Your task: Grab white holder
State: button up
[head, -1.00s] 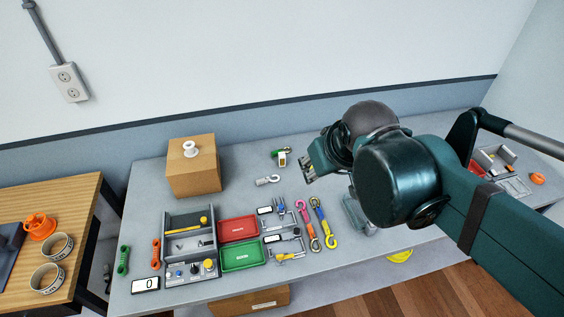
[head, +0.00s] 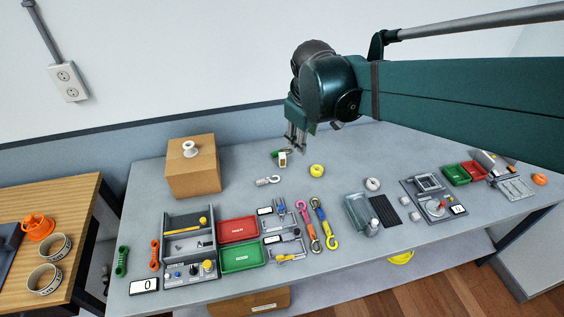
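A small white spool-shaped holder (head: 190,149) stands on top of a cardboard box (head: 194,178) at the back left of the grey workbench. My gripper (head: 297,149) is right of the holder, well apart from it, and points down above the back of the bench. Its two fingers look apart, with nothing visible between them. A small white and green item (head: 282,158) lies on the bench close below and left of the fingertips in the picture.
A yellow ring (head: 317,171) lies right of my gripper. A grey hook (head: 268,180), red tray (head: 239,229), green tray (head: 243,255) and colored straps (head: 323,223) lie in front. Bare bench lies between the box and my gripper.

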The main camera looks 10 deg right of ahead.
jog(key=w+f+n+g, duration=0.1)
jog(key=w+f+n, duration=0.25)
jog(key=w, duration=0.55)
jog(key=n+g+h+b, duration=0.3)
jog(key=n+g, duration=0.1)
jog(key=n, duration=0.3)
send_over(282, 159)
jog(key=w+a, duration=0.2)
jog(key=f, duration=2.4)
jog(key=shift+s+a+f, duration=0.15)
jog(key=shift+s+f, duration=0.05)
jog(key=shift+s, duration=0.05)
jog(key=shift+w+f, duration=0.1)
jog(key=shift+f, duration=0.2)
jog(key=shift+x, duration=1.25)
jog(key=shift+x, duration=2.65)
jog(key=shift+w, duration=0.15)
